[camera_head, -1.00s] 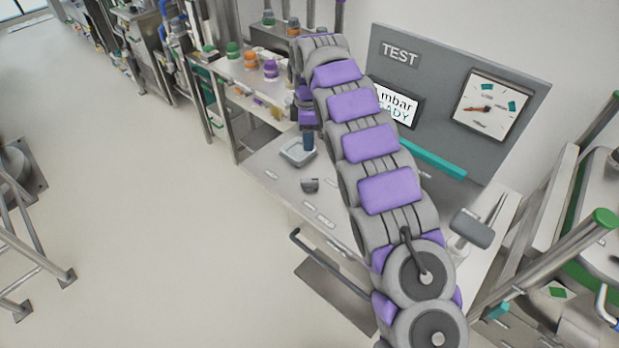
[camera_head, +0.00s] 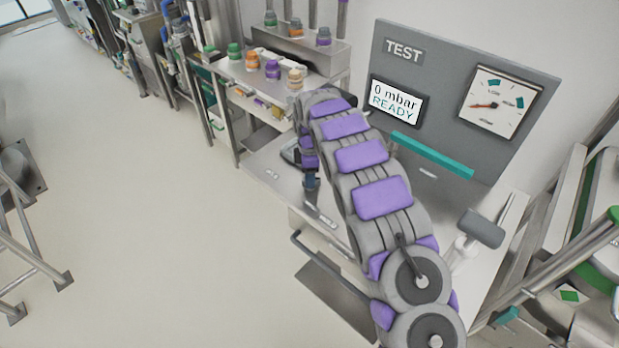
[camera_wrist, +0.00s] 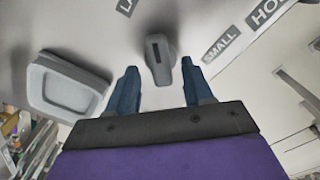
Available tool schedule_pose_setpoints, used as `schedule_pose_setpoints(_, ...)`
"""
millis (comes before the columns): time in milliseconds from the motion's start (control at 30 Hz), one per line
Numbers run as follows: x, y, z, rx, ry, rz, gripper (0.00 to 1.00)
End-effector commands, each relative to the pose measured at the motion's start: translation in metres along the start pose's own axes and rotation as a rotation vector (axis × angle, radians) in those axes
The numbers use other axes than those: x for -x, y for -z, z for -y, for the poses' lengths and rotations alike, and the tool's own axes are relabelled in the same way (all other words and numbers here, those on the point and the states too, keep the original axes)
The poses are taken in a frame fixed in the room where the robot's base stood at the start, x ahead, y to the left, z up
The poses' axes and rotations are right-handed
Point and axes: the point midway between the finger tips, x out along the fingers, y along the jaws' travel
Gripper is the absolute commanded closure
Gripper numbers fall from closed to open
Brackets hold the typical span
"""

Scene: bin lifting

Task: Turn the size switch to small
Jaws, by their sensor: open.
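The size switch (camera_wrist: 159,60) is a grey knob with a dark line on it, seen in the wrist view just beyond my fingertips. The SMALL label (camera_wrist: 221,45) lies to its right, and a partly cut-off label (camera_wrist: 126,5) beginning with "LA" lies to its upper left. The knob's long side runs roughly up and down in the picture, between the two labels. My gripper (camera_wrist: 160,82) is open, with one blue finger on each side of the knob's near end. I cannot tell whether they touch it. In the head view my gripper (camera_head: 310,182) is low over the bench and the knob is hidden.
A grey square tray (camera_wrist: 65,85) sits left of my fingers. The TEST panel (camera_head: 480,75) stands behind the bench, with a screen (camera_head: 396,101) reading "0 mbar READY" and a dial (camera_head: 500,102). A grey-headed lever (camera_head: 481,228) stands right of my arm. Coloured jars (camera_head: 272,70) stand at the back.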

Motion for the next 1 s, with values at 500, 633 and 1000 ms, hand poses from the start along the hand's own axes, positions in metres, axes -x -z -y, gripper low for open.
schedule_pose_setpoints(500, -0.0080, 0.0003, -0.0001, 0.000, -0.001, 0.000, 0.58)
schedule_pose_setpoints(633, -0.0081, 0.0003, -0.0001, 0.000, -0.001, 0.000, 0.70)
schedule_pose_setpoints(1000, -0.0079, 0.0004, -0.0009, 0.000, -0.002, 0.000, 1.00)
